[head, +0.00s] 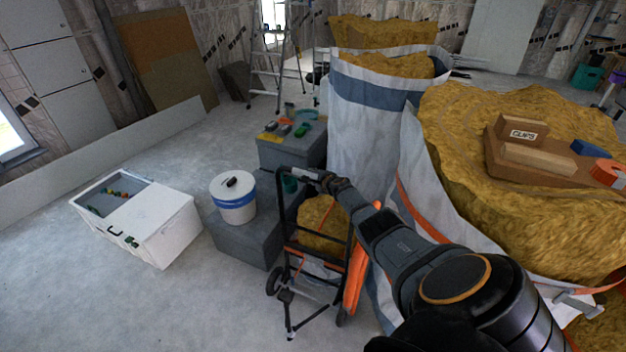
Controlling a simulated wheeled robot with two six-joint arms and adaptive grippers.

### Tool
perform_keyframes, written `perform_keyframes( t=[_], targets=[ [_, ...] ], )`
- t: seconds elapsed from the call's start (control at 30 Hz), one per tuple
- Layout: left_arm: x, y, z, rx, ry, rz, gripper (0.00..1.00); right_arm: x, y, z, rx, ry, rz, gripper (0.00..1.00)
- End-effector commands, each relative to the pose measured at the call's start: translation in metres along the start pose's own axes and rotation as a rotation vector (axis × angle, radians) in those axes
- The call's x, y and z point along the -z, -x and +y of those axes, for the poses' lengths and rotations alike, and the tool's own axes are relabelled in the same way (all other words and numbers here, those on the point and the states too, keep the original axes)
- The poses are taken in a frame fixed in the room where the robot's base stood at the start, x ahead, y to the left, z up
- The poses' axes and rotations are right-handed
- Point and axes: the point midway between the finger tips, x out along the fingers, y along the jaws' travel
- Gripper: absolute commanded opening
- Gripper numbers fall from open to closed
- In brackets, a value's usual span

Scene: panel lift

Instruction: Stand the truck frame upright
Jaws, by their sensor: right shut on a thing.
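The truck frame (284,215) is a black tubular hand truck in the middle of the head view, with small wheels (274,281) near its lower end. It appears to lean; its exact tilt is hard to judge from above. My right arm reaches in from the lower right. My right gripper (306,174) is shut on the truck frame at its upper end. The gripper and arm partly cover the frame's upper right side. My left gripper is not in view.
A grey block with a white bucket (233,203) stands left of the frame, and a grey toolbox (285,152) is behind. Large insulation sacks (365,125) crowd the right. A white crate (160,235) stands at left. The front-left floor is clear.

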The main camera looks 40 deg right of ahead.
Motion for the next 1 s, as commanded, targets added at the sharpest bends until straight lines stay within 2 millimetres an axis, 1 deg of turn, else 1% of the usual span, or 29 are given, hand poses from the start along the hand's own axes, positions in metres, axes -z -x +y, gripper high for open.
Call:
perform_keyframes(
  t=[0.03,0.5,0.53,0.7,1.0],
  targets=[
    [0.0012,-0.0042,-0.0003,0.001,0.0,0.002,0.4,0.0068,-0.0013,0.0032,-0.002,0.001,0.012,0.0],
    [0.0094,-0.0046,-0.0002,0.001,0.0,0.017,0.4,0.0109,-0.0012,-0.0055,0.006,0.004,0.021,0.0],
    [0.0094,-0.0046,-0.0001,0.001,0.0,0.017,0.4,0.0107,-0.0012,-0.0057,0.007,0.004,0.021,0.27],
    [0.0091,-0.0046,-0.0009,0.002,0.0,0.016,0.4,0.009,-0.0015,-0.0056,0.007,0.003,0.018,0.5],
    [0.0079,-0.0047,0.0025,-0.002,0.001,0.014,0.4,0.0061,-0.0022,-0.0038,0.004,0.001,0.012,0.5]
  ],
)
